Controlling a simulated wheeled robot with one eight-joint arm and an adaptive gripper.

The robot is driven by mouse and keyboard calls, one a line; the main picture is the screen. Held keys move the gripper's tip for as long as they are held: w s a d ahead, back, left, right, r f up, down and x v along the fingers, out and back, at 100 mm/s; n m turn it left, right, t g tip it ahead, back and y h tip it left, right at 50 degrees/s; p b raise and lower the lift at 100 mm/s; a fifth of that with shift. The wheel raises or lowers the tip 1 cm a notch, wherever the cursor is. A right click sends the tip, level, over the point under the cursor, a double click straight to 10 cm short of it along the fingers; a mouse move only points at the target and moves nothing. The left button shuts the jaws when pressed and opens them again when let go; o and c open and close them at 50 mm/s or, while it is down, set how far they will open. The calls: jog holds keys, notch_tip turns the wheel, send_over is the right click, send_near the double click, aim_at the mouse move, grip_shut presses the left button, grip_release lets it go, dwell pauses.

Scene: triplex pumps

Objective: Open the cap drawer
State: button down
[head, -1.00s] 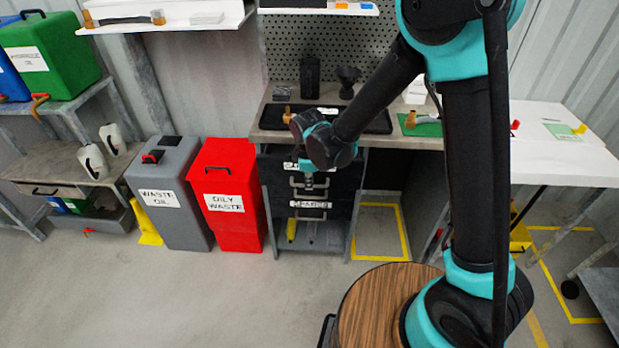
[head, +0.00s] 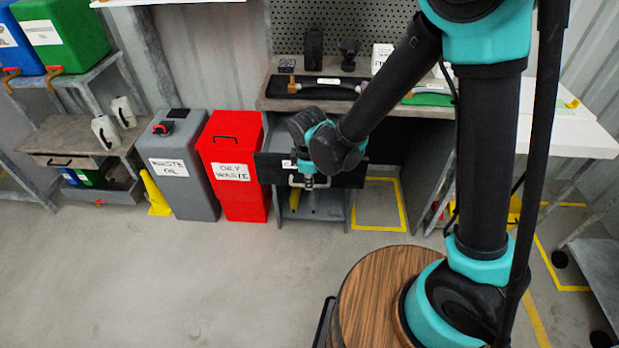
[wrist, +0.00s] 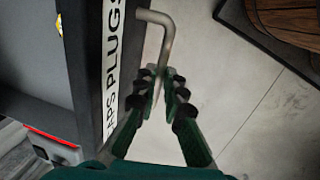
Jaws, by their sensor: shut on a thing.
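The cap drawer (head: 268,168) has a dark front in the workbench cabinet. In the head view its front stands out from the cabinet, over the lower part. The metal bar handle (wrist: 166,45) shows beside the label. My gripper (wrist: 164,88) is shut on this handle, with its fingers on both sides of the bar. In the head view my gripper (head: 309,184) is at the drawer front, partly covering the handle.
A red oily waste bin (head: 231,165) and a grey waste oil bin (head: 182,165) stand left of the cabinet. The workbench top (head: 272,103) is above the drawer. My arm and wooden-topped base are at right. Open floor (head: 220,275) lies in front.

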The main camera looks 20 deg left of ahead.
jog(key=c, duration=1.6)
grip_release()
jog(key=shift+r, duration=0.15)
notch_tip(320, 180, up, 12)
jog(key=s, duration=0.2)
jog(key=shift+s+d+f, duration=0.15)
jog(key=shift+d+f, duration=0.1)
jog(key=w+d+f+m, duration=0.1)
jog(key=w+d+m, duration=0.3)
jog(key=d, duration=0.6)
jog(key=w+d+m, duration=0.2)
jog(key=d+m, duration=0.4)
jog(key=d, duration=0.5)
jog(key=s+d+f+m+t, duration=0.1)
jog(key=s+d+m, duration=0.1)
jog(key=d+m, duration=0.3)
jog(key=s+d+f+m+t, duration=0.1)
jog(key=d+m, duration=0.4)
jog(key=d, duration=0.7)
jog(key=shift+s+d+f+m+h, duration=0.15)
jog(key=shift+s+f+m+h, duration=0.2)
jog(key=shift+s+f, duration=0.7)
